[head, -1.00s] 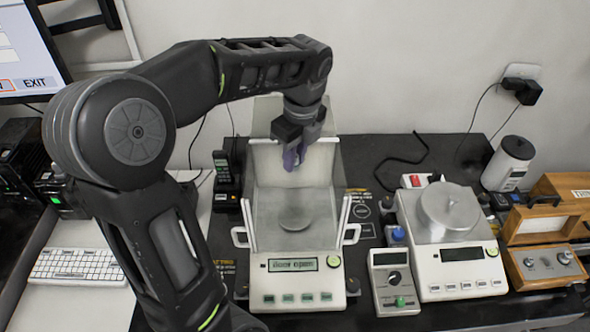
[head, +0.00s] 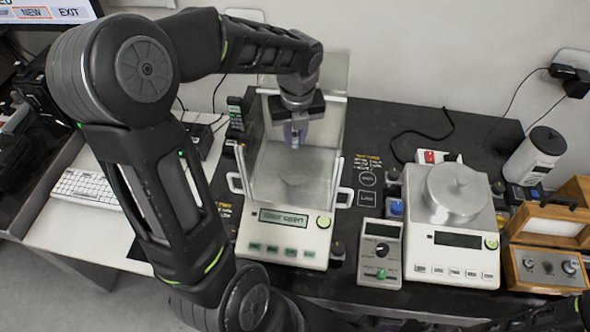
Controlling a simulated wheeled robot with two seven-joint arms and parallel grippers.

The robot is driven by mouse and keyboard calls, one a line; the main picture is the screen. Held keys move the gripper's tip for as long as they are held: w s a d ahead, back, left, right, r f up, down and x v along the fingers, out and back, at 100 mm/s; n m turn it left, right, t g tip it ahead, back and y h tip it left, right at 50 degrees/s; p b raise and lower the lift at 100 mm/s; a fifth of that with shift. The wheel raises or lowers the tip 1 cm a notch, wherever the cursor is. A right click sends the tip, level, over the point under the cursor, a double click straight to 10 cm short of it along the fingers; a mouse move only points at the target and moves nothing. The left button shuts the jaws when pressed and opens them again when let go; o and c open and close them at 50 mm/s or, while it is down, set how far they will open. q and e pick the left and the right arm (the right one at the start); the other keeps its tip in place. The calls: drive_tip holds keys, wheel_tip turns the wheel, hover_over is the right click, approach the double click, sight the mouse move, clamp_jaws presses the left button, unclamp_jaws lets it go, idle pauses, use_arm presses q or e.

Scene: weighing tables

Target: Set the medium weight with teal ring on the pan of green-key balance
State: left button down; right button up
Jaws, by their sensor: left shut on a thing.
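The green-key balance (head: 252,230) stands in the middle of the head view. Its display reads "Door open" and its glass chamber is open at the front. My left gripper (head: 295,136) points down from above into the chamber's back part. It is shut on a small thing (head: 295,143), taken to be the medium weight. Fingers hide most of it, and I cannot make out a teal ring. It is held above the balance's pan (head: 291,186); the gap is hard to judge. My right gripper is not in view.
A small control box (head: 381,273) stands between the balances. Wooden cases (head: 535,255) and a white cylinder (head: 533,156) are at far right. A keyboard (head: 88,188) lies at left.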

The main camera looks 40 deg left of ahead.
sight(296, 147)
use_arm(q)
drive_tip(key=shift+d, duration=0.1)
wheel_tip(296, 147, down, 6)
drive_tip(key=b, duration=0.5)
drive_tip(key=shift+f, duration=0.1)
wheel_tip(296, 147, down, 4)
drive_tip(key=b, duration=0.3)
drive_tip(key=shift+b, duration=0.3)
drive_tip(key=c, duration=1.3)
unclamp_jaws()
